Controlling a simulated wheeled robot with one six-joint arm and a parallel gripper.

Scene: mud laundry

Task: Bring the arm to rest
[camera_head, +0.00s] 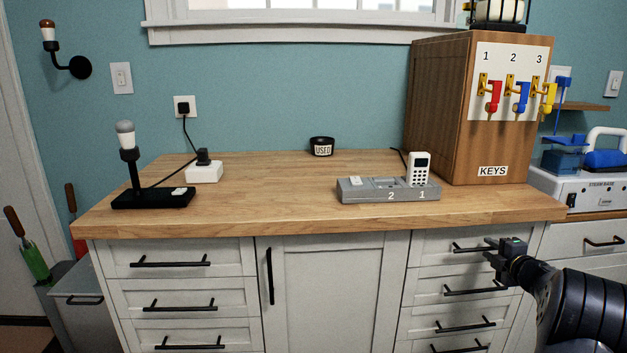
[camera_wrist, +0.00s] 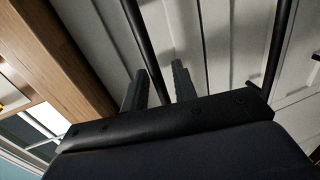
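My arm reaches in from the lower right in the head view, with my gripper (camera_head: 490,249) in front of the right-hand drawers. It overlaps the right end of the top drawer's black handle (camera_head: 468,249). In the wrist view, my gripper (camera_wrist: 160,68) has its two fingers apart with a gap between them, and I see no loose object held. A dark handle bar (camera_wrist: 143,40) runs down toward the gap. I cannot tell whether a finger touches it.
The wooden worktop (camera_head: 270,208) above holds a grey two-slot dock (camera_head: 365,196), a black lamp stand (camera_head: 150,199) and a "USED" cup (camera_head: 321,147). A key cabinet (camera_head: 437,110) stands at right. Another handle bar (camera_wrist: 277,45) is close by in the wrist view.

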